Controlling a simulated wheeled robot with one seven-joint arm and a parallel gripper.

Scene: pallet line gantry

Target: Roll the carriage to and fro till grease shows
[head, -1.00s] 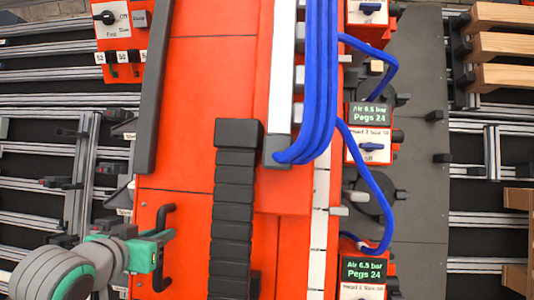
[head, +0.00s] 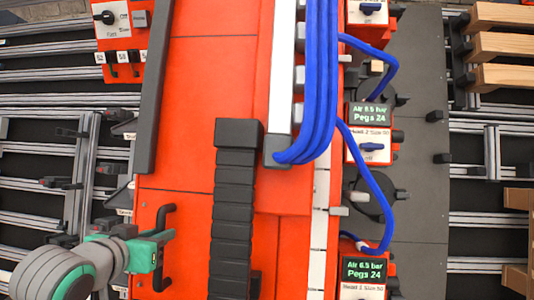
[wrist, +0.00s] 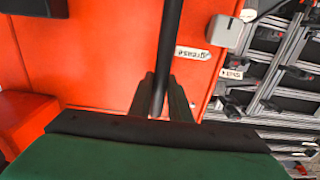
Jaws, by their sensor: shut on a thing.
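The carriage is a large orange body (head: 175,215) with a black bar handle (head: 163,218) on its lower left. My gripper (head: 158,252) is shut on the handle; the green fingers are at its lower part. In the wrist view my gripper (wrist: 160,98) closes around the black handle (wrist: 168,45), with orange panel behind it. A pale rail strip (head: 320,200) runs down the right of the carriage. I cannot make out grease on it.
A black cable chain (head: 235,200) and blue hoses (head: 315,80) run along the orange structure. Small control boxes with displays (head: 367,270) stand at the right. Aluminium rails (head: 80,180) lie at the left, wooden pieces (head: 508,75) at the far right.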

